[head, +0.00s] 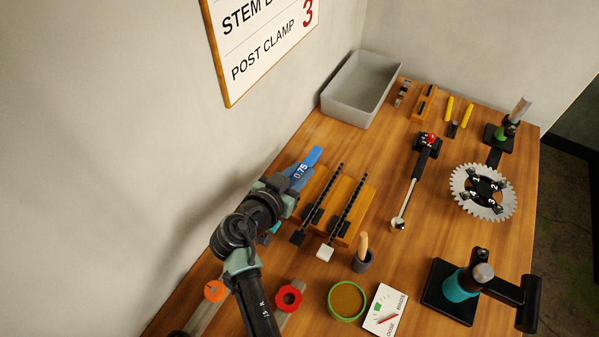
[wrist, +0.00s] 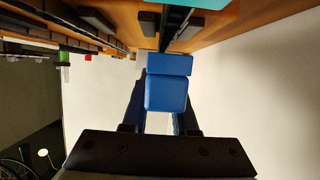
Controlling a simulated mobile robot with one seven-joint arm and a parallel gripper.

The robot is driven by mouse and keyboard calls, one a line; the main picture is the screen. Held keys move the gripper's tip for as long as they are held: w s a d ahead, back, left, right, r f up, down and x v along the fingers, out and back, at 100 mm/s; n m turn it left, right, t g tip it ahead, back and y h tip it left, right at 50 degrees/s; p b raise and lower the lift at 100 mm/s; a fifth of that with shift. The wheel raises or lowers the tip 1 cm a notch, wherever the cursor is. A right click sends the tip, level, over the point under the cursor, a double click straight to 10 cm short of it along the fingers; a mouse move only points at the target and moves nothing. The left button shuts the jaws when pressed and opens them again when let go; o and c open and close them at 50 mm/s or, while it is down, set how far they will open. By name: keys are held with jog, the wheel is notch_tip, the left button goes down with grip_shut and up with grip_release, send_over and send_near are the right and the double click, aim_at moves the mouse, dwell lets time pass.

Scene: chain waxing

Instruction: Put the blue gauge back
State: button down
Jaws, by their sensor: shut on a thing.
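The blue gauge (head: 305,169), marked 0.75, is at the left side of the bench in the head view, beside the wooden chain blocks. My gripper (head: 284,188) is at its near end and is shut on it. In the wrist view the gauge (wrist: 167,92) sits between the two dark fingers of my gripper (wrist: 160,108). The gauge's far end points toward a dark slotted strip and wooden edge at the top of that view. I cannot tell whether the gauge touches anything besides my fingers.
A grey bin (head: 337,104) is at the back by the wall. A brush in a dark cup (head: 362,261), a green-rimmed dish (head: 331,307) and a red ring (head: 279,302) are in front.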

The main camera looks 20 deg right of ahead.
jog(key=shift+f, duration=0.45)
jog(key=shift+f+b, duration=0.2)
jog(key=shift+b, duration=0.1)
jog(key=c, duration=0.7)
grip_release()
jog(key=shift+r, duration=0.1)
jog(key=shift+p, duration=0.4)
